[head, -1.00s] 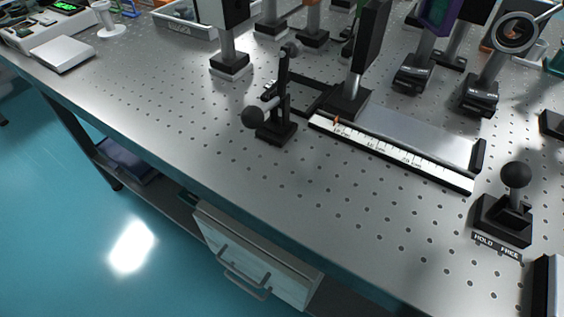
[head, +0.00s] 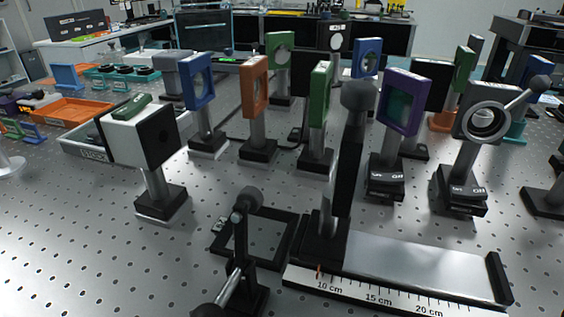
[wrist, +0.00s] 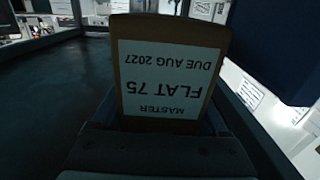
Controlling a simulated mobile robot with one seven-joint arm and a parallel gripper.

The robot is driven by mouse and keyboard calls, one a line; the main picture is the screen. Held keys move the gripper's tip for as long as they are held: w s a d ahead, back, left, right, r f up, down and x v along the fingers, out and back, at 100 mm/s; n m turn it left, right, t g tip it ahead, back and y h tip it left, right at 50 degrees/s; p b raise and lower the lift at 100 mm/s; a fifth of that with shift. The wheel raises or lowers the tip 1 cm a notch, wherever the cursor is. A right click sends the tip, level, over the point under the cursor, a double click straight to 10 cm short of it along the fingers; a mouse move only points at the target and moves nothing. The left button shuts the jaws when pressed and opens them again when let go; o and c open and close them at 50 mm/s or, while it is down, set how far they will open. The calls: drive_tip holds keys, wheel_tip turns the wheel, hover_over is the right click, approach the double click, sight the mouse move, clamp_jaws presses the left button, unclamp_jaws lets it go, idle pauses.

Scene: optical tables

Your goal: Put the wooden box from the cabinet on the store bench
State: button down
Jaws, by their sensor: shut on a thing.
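The wooden box (wrist: 172,70) fills the middle of the wrist view. It is brown-edged, with a pale label reading "MASTER FLAT 75 DUE AUG 2027" upside down. My gripper (wrist: 160,122) is shut on it, with its dark body along the bottom of the wrist view. The far side of the box is hidden. Neither the box nor my gripper shows in the head view. I cannot tell which surface is the store bench, and no cabinet is clearly recognisable.
A perforated optical table (head: 75,225) fills the head view's foreground, crowded with posts, mounts and a ruled rail (head: 390,300). Orange trays (head: 75,112) lie at left. A dark-fronted bench (head: 345,45) stands behind. In the wrist view, a dark surface (wrist: 50,95) lies left of the box.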

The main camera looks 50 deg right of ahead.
drive_tip(key=shift+f+b, duration=1.1)
drive_tip(key=shift+f, duration=1.3)
drive_tip(key=shift+f, duration=0.1)
drive_tip(key=shift+f, duration=0.15)
unclamp_jaws()
drive_tip(key=shift+r, duration=0.25)
drive_tip(key=p+v, duration=0.1)
drive_tip(key=v, duration=1.1)
